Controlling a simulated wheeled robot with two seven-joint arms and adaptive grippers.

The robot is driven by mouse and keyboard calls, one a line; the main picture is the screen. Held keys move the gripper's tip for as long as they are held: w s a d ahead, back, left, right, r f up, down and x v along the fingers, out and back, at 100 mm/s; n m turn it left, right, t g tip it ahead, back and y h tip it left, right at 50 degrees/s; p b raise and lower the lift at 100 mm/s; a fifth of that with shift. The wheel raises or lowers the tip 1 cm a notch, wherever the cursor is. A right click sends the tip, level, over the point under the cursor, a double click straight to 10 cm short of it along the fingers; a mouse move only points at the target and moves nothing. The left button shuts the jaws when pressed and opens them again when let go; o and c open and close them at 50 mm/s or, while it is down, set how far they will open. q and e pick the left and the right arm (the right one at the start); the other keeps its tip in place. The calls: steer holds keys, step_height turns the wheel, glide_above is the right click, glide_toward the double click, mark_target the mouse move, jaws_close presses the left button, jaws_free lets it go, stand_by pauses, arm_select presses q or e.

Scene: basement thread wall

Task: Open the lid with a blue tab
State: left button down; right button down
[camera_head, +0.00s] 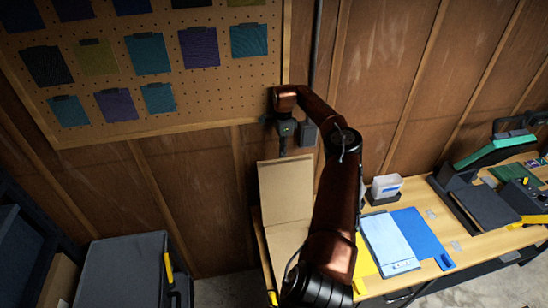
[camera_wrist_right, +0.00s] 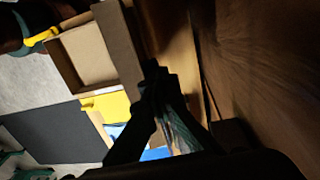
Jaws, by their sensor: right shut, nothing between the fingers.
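A tan box (camera_head: 288,240) stands at the left end of the wooden table, with its tan lid (camera_head: 285,190) raised and leaning back toward the wall. In the right wrist view the open box (camera_wrist_right: 88,52) shows a pale inside, with the lid (camera_wrist_right: 119,45) standing along its side. I see no blue tab on this lid. A blue tab (camera_head: 445,262) sits at the front corner of a flat blue panel (camera_head: 419,232) on the table. My right gripper (camera_head: 283,152) is shut and empty, above the raised lid by the wall. My left gripper is out of view.
A yellow panel (camera_head: 364,260) and a light blue clipboard (camera_head: 388,243) lie beside the blue panel. A white container (camera_head: 386,186) stands behind them. A dark case (camera_head: 122,270) with a yellow latch is at left. A pegboard (camera_head: 215,95) with fabric swatches hangs on the wall.

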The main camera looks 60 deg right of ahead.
steer(key=f, duration=0.1)
steer(key=a+f, duration=0.1)
steer(key=s+f, duration=0.1)
steer(key=shift+a+f+g, duration=0.1)
steer(key=shift+a+g, duration=0.05)
steer(key=shift+g, duration=0.15)
steer(key=shift+s, duration=0.1)
steer(key=c, duration=2)
jaws_free()
steer(key=shift+c, duration=0.2)
steer(key=shift+w+d+f, duration=0.3)
steer(key=shift+d, duration=0.25)
steer(key=shift+w+d+f+y, duration=0.1)
steer(key=shift+d+f+y, duration=0.05)
steer(key=shift+d+y, duration=0.2)
steer(key=shift+d, duration=0.1)
steer(key=shift+r, duration=0.35)
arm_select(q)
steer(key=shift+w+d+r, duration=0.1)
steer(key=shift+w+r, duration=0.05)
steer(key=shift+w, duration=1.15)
arm_select(e)
step_height(320, 180, up, 7)
glide_above(284, 161)
steer(key=w+d, duration=0.2)
steer(key=d, duration=0.1)
steer(key=shift+s+d+f, duration=0.15)
steer(key=shift+d+f, duration=0.05)
